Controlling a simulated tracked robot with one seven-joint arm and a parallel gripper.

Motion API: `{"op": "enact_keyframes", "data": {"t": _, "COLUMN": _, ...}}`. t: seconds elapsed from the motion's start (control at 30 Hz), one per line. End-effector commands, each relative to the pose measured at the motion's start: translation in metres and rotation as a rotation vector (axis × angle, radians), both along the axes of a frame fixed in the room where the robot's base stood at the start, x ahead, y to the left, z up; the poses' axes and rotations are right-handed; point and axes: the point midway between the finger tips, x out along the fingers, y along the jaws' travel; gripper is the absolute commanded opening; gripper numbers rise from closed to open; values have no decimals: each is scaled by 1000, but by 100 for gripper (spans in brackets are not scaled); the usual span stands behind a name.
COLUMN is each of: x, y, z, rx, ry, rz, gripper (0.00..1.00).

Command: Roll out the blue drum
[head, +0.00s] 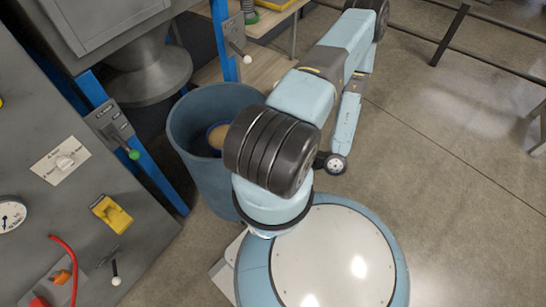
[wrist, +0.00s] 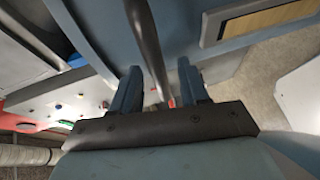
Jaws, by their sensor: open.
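The blue drum (head: 188,150) stands upright on the floor at the left of centre in the head view, open at the top. A round tan thing with a blue rim (head: 218,136) shows inside it, and my arm hides part of its right side. My gripper (wrist: 158,72) shows in the wrist view with its two fingers apart. A grey bar (wrist: 147,35) runs between the fingers, and I cannot tell whether they touch it. A large blue-grey surface lies behind the bar; I cannot tell for sure that it is the drum. I cannot make out the gripper in the head view.
A grey control panel (head: 60,205) with a gauge, levers and a red hose stands at the left, close to the drum. A blue post (head: 223,45) stands behind the drum. Open concrete floor (head: 445,170) lies at the right, with dark rails (head: 465,45) beyond.

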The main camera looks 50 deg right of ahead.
Motion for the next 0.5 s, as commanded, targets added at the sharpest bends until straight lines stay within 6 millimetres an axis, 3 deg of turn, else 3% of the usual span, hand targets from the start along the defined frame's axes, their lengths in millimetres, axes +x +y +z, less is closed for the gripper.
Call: {"op": "enact_keyframes", "data": {"t": 0.5, "x": -80, "y": -50, "z": 17, "rx": -3, "ry": 2, "rz": -2, "gripper": 44}}
